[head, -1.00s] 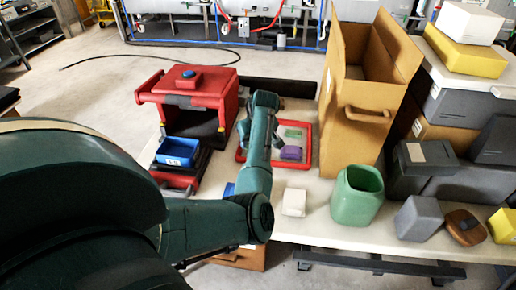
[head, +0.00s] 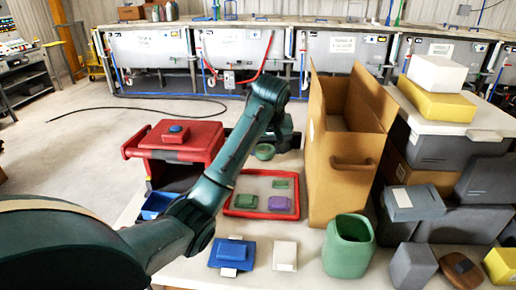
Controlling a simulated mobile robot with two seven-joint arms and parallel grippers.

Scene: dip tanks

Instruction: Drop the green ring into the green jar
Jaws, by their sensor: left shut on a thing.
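The green jar (head: 346,250) stands upright and open-topped at the front of the table, right of centre. My left gripper (head: 268,143) is raised above the far side of the table, left of the tall cardboard box. It is shut on a small rounded green thing, which I take to be the green ring (head: 264,153); its hole is not clear from here. The ring is in the air, behind and to the left of the jar and apart from it. My right gripper is not in view.
A tall open cardboard box (head: 340,185) stands behind the jar. A red-rimmed tray (head: 262,214) holds green and purple pieces. A blue block (head: 232,254) and a white block (head: 285,256) lie left of the jar; a grey block (head: 413,267) stands to its right.

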